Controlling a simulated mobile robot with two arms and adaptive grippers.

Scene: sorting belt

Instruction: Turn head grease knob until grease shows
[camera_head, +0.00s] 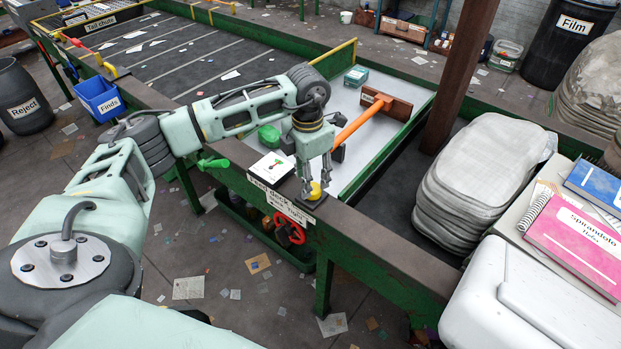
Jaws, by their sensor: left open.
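The fingers partly hide the knob. No grease is visible around it. My right gripper is out of view.
A red handwheel (290,230) is below the rail. An orange-handled tool (362,119) and a teal box (356,76) lie on the pale deck. Grey sacks (474,180) stand right.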

